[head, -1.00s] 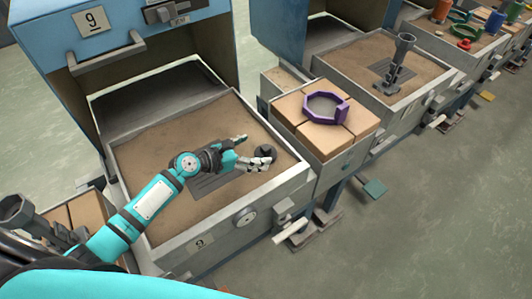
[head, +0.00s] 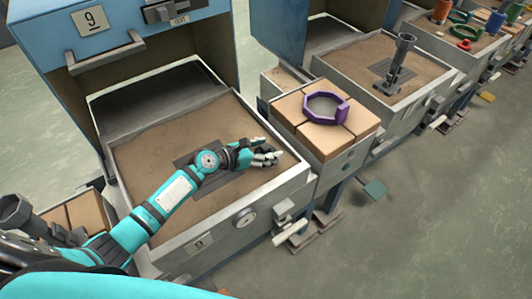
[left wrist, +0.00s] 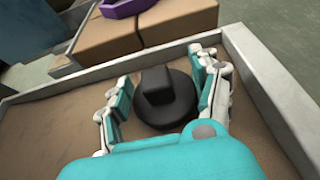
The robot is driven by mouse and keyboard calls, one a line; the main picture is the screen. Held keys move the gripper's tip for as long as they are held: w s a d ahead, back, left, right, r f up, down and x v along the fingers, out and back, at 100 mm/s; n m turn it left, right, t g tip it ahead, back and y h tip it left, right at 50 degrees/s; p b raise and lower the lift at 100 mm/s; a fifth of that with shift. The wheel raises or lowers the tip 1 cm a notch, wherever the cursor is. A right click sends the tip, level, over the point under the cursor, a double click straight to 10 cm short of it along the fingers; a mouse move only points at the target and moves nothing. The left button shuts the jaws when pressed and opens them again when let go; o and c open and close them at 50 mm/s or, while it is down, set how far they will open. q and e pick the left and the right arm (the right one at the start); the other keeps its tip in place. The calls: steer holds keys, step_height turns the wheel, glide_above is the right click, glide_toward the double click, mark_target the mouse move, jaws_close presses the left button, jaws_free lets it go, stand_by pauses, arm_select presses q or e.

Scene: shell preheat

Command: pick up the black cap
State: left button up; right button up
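The black cap (left wrist: 165,104), a round disc with a blocky knob on top, sits on the sandy bed of the open tray (head: 140,150) in the left wrist view. My left gripper (head: 271,149) is low over the right part of this tray and hides the cap in the head view. In the left wrist view its fingers are spread, one on each side of the cap. A gap shows on the left; on the right the finger is very close, and I cannot tell if it touches. My right gripper is not in view.
The tray's raised grey rim (head: 285,185) runs close by the gripper. A purple ring (head: 325,108) lies on tan blocks (head: 350,128) just to the right. Another sand tray with a grey upright tool (head: 398,68) stands beyond. The blue cabinet (head: 140,25) stands behind the tray.

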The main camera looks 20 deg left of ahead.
arm_select(q)
steer(key=shift+s+f, duration=0.1)
steer(key=c, duration=0.8)
